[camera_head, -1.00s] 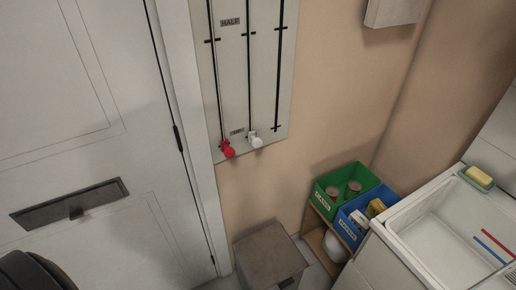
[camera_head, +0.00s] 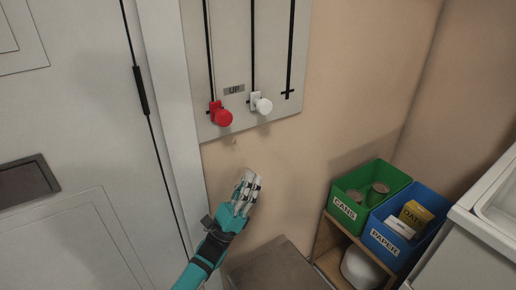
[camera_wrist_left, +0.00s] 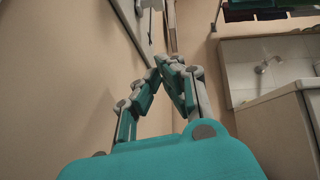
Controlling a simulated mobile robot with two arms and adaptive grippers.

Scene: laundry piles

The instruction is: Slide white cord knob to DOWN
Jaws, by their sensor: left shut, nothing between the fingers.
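The white knob (camera_head: 260,104) sits at the low end of the middle black slot on a pale wall board (camera_head: 272,125). A red knob (camera_head: 221,115) sits at the low end of the slot to its left. A small label (camera_head: 234,89) between them appears to read "UP". My left gripper (camera_head: 250,178) is below the board and the white knob, pointing up, apart from both knobs. In the left wrist view its fingertips (camera_wrist_left: 170,62) meet, shut and empty. The knobs cannot be made out in that view. My right gripper is not in view.
A third slot (camera_head: 290,60) to the right has a black cross mark near its bottom. A white door (camera_head: 75,150) stands at left. Green CANS (camera_head: 345,207) and blue PAPER (camera_head: 384,240) bins sit on a low shelf at right, beside a white sink unit (camera_head: 470,225).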

